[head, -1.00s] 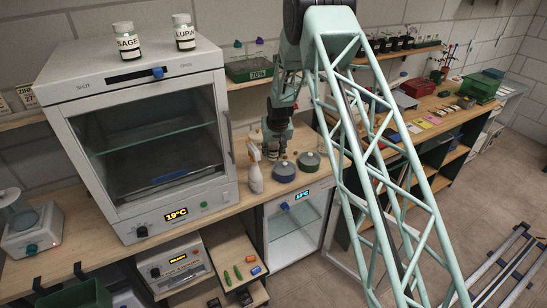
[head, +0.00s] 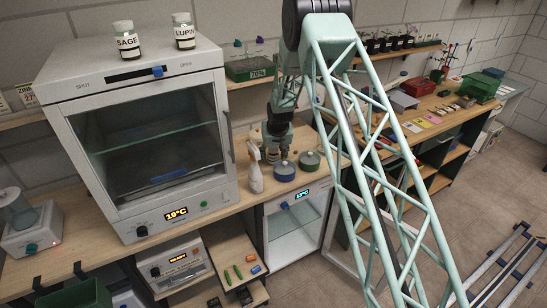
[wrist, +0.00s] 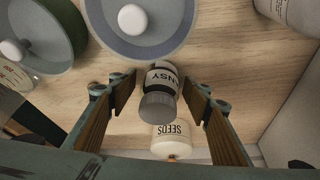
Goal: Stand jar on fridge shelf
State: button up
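A jar (wrist: 160,92) with a grey lid and a dark-and-white label reading "…NSY" stands on the wooden bench in the wrist view. My gripper (wrist: 153,112) is open around it, one finger on each side with a gap to the jar. In the head view my gripper (head: 279,146) is low over the bench behind the blue-grey lidded pot, and hides the jar. The small white fridge (head: 297,233) is under the bench, its display lit. Its door (head: 346,243) appears open to the right, partly behind my arm. A shelf shows inside.
A blue-grey lidded pot (head: 285,172) and a green one (head: 309,161) stand close to my gripper. A spray bottle (head: 255,174) is to the left. A container labelled "SEEDS" (wrist: 171,140) is beside the jar. A large glass-fronted cabinet (head: 150,140) stands further left.

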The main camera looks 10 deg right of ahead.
jog(key=shift+r, duration=0.25)
jog(key=shift+r, duration=0.2)
jog(key=v, duration=1.1)
jog(key=shift+s+r, duration=0.15)
jog(key=shift+r, duration=0.05)
jog(key=shift+r, duration=0.1)
dwell(1.0)
